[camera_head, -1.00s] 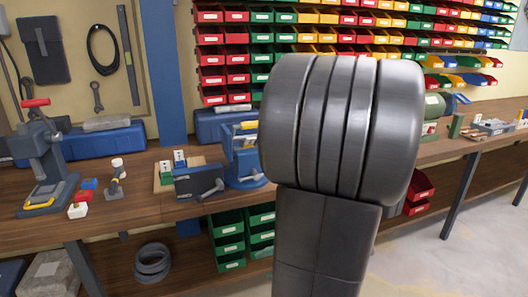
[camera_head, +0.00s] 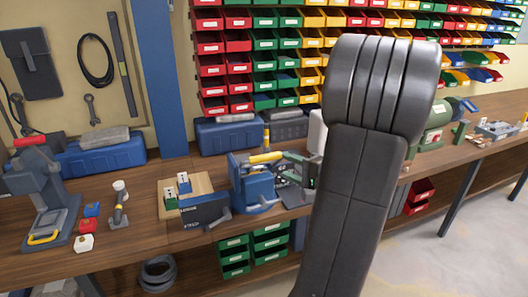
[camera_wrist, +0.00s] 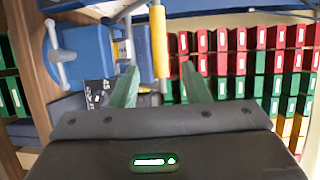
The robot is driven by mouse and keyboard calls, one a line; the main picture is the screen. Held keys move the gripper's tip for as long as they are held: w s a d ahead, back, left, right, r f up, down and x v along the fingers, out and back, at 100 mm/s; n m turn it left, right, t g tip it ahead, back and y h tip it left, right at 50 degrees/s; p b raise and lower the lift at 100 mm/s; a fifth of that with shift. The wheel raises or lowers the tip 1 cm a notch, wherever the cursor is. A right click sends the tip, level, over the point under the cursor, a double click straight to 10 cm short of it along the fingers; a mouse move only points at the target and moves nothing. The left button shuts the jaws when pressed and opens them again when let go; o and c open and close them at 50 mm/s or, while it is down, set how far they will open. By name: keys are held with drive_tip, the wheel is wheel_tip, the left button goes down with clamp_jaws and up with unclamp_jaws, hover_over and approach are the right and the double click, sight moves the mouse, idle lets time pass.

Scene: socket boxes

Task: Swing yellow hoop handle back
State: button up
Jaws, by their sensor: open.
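The yellow hoop handle (camera_head: 266,157) is a yellow grip bar on top of a blue bench device (camera_head: 250,185) in the middle of the workbench. In the wrist view the yellow bar (camera_wrist: 159,42) stands upright in the picture, between the lines of my two fingers. My gripper (camera_head: 286,166) is open, just right of the bar in the head view. In the wrist view its greenish fingers (camera_wrist: 160,68) lie on either side of the bar's lower end. I cannot tell whether they touch it. My arm hides the bench to the right.
A dark blue box (camera_head: 205,212) and a wooden board (camera_head: 200,182) with small socket boxes lie left of the device. A grey press (camera_head: 40,180) stands at far left. Blue cases (camera_head: 228,134) sit behind, below the wall bins (camera_head: 265,60).

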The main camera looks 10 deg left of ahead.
drive_tip(key=p+x, duration=0.2)
drive_tip(key=x, duration=0.9)
drive_tip(key=shift+p, duration=0.35)
drive_tip(key=shift+a, duration=0.15)
drive_tip(key=shift+c, duration=0.4)
clamp_jaws()
